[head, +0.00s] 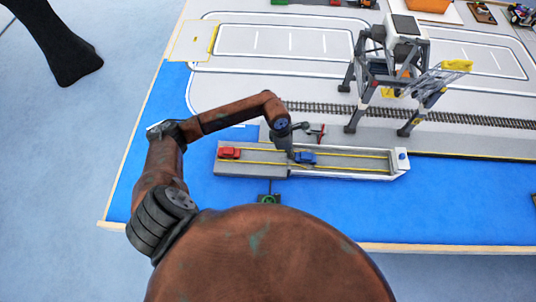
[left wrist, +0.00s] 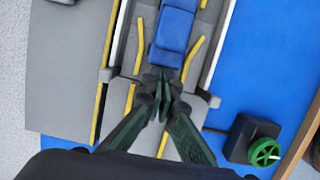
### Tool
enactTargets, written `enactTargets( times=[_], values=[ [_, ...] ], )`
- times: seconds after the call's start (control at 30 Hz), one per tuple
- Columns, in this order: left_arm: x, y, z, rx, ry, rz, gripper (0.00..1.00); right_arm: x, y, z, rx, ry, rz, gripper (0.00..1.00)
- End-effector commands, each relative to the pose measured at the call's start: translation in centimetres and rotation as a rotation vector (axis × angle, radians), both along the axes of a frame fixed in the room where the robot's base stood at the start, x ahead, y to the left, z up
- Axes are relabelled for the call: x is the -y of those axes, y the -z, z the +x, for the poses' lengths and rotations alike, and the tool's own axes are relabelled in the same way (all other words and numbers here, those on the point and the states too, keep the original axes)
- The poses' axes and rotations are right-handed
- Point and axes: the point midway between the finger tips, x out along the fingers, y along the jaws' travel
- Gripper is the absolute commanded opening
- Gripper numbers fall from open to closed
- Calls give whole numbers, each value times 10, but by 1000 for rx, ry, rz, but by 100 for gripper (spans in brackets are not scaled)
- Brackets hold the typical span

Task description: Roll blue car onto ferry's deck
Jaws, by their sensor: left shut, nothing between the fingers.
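The blue car (head: 305,157) stands on the left end of the ferry's grey deck (head: 350,164), between yellow lines. In the left wrist view the blue car (left wrist: 175,28) is between the ferry's white side walls (left wrist: 219,45). My left gripper (head: 291,152) is shut and empty, just left of the car. In the left wrist view its closed fingertips (left wrist: 163,84) are at the car's near end; whether they touch it I cannot tell. My right gripper is not in view.
A red car (head: 229,153) stands on the grey strip left of the ferry. A green wheel (head: 269,199) on a dark box is in front, also in the left wrist view (left wrist: 264,152). A gantry crane (head: 400,65) stands behind, near railway tracks (head: 310,108). The deck right of the blue car is clear.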

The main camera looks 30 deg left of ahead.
Motion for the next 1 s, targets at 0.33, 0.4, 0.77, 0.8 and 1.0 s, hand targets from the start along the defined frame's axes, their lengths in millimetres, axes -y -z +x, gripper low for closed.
enactTargets(
  times=[0.33, 0.4, 0.77, 0.8, 1.0],
  values=[
    [15, 1, 8, 0, 0, -1, 0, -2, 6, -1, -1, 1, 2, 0],
    [18, 0, 10, 1, 1, -2, 0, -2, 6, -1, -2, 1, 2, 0],
    [33, 0, 19, 0, 0, -1, 0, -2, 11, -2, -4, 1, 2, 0],
    [35, 1, 19, 0, 0, -1, 0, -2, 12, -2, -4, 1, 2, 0],
    [43, 0, 24, 1, 1, -1, 0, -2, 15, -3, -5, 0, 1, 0]
  ],
)
